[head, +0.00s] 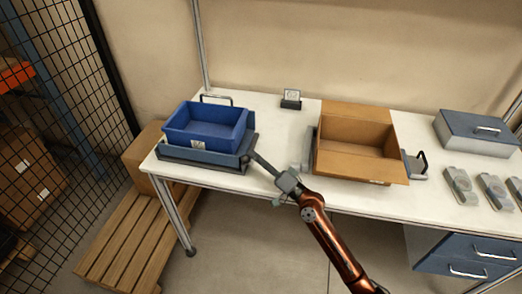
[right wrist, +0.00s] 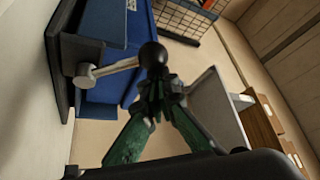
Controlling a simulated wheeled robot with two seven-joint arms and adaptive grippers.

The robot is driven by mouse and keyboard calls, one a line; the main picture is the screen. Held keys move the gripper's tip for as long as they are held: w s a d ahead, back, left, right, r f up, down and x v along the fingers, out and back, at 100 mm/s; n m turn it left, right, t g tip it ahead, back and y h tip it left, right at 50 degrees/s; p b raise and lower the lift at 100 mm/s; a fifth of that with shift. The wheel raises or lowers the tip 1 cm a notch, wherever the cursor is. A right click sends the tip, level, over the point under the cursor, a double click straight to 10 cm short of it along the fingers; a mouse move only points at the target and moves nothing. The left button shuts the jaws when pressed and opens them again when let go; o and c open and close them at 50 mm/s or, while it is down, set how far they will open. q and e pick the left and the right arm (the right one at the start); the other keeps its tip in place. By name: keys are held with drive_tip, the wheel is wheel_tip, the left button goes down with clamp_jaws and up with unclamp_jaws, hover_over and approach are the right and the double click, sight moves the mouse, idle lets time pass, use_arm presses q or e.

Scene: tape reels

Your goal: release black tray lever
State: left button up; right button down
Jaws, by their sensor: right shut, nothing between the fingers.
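A lever (right wrist: 110,68) shows in the right wrist view, with a pale metal rod and a black ball knob (right wrist: 153,55). It sticks out from a dark fixture that holds a blue tray (head: 204,126) at the left end of the table. My right gripper (right wrist: 161,90) is shut and empty, its fingertips right at the knob; I cannot tell whether they touch it. In the head view my right gripper (head: 258,160) is at the fixture's right front corner, and the lever is too small to make out. My left gripper is not in view.
An open cardboard box (head: 345,162) stands on the white table (head: 270,125) to the right. A small black stand (head: 291,99) is behind, and a grey-blue case (head: 478,130) is farther right. A wooden pallet (head: 118,245) lies on the floor at left.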

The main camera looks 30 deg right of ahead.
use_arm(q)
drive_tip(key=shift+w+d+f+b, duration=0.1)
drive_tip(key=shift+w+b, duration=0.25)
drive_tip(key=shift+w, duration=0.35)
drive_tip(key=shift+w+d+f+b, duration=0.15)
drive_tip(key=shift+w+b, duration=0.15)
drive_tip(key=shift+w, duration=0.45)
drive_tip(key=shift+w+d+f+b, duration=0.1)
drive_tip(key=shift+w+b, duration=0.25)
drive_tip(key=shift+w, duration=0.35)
use_arm(e)
drive_tip(key=shift+s+a+f, duration=0.65)
drive_tip(key=shift+s+f, duration=0.15)
drive_tip(key=shift+f, duration=0.2)
drive_tip(key=shift+s+a+f, duration=0.6)
drive_tip(key=shift+s+f, duration=0.15)
drive_tip(key=shift+f, duration=0.2)
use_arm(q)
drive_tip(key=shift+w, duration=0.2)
use_arm(e)
drive_tip(key=shift+s+f, duration=0.1)
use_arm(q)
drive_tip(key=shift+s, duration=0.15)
use_arm(e)
drive_tip(key=v, duration=1.2)
